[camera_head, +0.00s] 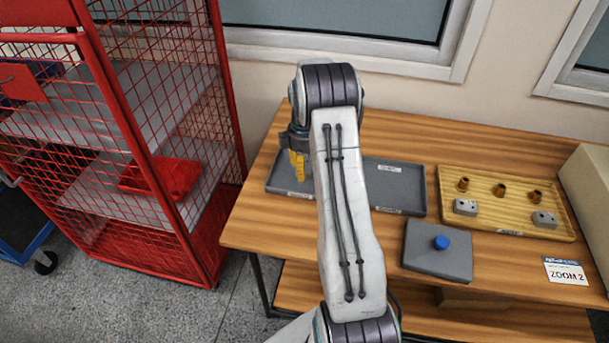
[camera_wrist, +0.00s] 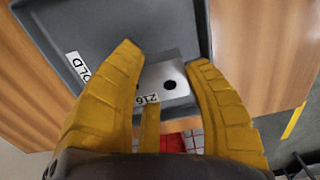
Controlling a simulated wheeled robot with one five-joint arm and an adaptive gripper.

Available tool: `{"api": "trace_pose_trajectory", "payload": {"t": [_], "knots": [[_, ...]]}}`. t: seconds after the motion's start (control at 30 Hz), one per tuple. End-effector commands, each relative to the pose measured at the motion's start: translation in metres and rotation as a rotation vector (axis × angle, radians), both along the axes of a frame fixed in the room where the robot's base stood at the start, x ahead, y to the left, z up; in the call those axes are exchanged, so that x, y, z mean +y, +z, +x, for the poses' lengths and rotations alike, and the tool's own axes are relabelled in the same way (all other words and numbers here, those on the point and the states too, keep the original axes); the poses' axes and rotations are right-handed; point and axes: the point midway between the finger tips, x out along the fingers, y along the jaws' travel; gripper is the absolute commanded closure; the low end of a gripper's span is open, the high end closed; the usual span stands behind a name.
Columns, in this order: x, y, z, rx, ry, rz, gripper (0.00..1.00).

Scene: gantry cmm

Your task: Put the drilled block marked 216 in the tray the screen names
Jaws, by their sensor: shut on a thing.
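The drilled block marked 216 (camera_wrist: 171,78) is pale grey with dark holes and sits between the yellow fingers in the wrist view. My gripper (camera_wrist: 168,68) is shut on it. Behind it is a dark grey tray (camera_wrist: 110,22) with a partly hidden label ending in "OLD". In the head view my gripper (camera_head: 298,172) is over the left grey tray (camera_head: 282,184); the block is hidden there. I cannot tell whether the block touches the tray floor. A second grey tray (camera_head: 396,190) shows right of my arm; its label is too small to read. No screen is identifiable.
A yellow wooden tray (camera_head: 505,227) holds brass pieces and two grey blocks (camera_head: 465,207), (camera_head: 543,219). A grey pad (camera_head: 422,262) with a blue knob (camera_head: 441,243) lies in front. A card reading "ZOOM 2" (camera_head: 565,272) is at right. A red mesh cage (camera_head: 175,225) stands left.

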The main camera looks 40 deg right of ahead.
Motion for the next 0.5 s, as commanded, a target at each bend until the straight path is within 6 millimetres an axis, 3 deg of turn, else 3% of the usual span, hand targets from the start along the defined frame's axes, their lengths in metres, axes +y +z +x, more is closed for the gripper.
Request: {"api": "trace_pose_trajectory", "payload": {"t": [0.3, 0.5], "knots": [[0.000, -0.033, 0.000, 0.002, 0.000, 0.001, 0.90], [0.000, -0.040, 0.000, 0.001, 0.000, 0.001, 0.90]]}}
